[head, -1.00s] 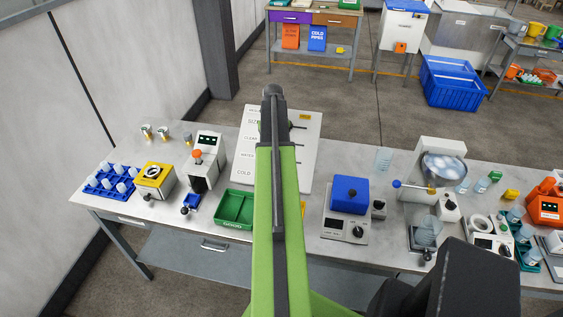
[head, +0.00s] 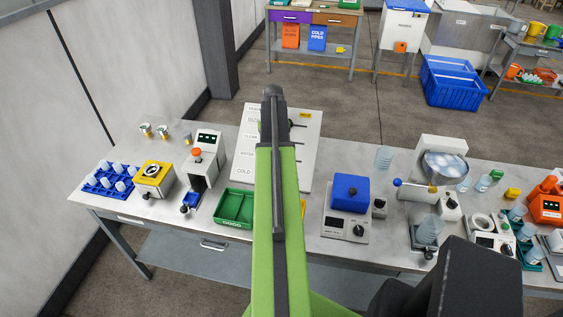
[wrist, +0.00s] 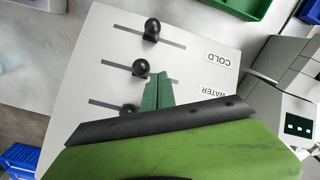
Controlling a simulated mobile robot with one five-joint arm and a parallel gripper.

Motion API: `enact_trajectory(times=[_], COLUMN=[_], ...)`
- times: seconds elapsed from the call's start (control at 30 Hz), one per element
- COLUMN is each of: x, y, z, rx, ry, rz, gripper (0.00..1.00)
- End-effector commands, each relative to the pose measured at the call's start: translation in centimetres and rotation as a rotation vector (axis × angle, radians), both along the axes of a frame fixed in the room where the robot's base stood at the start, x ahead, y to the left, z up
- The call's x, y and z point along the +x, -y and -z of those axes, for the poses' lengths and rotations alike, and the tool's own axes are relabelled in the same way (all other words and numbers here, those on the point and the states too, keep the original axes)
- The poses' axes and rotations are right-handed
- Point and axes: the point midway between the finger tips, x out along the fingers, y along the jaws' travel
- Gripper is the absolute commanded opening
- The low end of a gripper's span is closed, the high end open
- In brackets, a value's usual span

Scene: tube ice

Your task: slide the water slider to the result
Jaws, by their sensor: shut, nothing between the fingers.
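The white slider panel (wrist: 95,65) fills much of the wrist view, and its left part shows in the head view (head: 247,150). The water slider's black knob (wrist: 140,68) sits on the slot in line with the WATER label (wrist: 215,91). My gripper (wrist: 158,76) is shut and empty, its green fingertips just right of that knob, on the label side. I cannot tell whether they touch it. The cold slider's knob (wrist: 152,28) is on the slot above. A third knob (wrist: 130,108) is partly hidden by my gripper. In the head view my arm hides the panel's middle.
A green tray (head: 234,222) and a dispenser with an orange knob (head: 207,150) stand left of the panel. A blue-topped device (head: 349,194) stands right of it. The bench (head: 125,150) has bare room at the back left.

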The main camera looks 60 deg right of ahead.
Motion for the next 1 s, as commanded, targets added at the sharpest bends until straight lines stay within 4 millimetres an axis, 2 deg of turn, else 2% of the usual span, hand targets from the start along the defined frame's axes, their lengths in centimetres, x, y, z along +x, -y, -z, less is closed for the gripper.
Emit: enact_trajectory(times=[0.03, 0.4, 0.63, 1.0], x=[0.0, 0.0, -0.1, -1.9], y=[0.0, 0.0, 0.0, 0.6], z=[0.6, 2.7, 2.6, 2.6], rx=[0.0, 0.0, 0.0, 0.0], ry=[0.0, 0.0, 0.0, 0.0], rz=[0.0, 0.0, 0.0, 0.001], gripper=[0.0, 0.0, 0.0, 0.0])
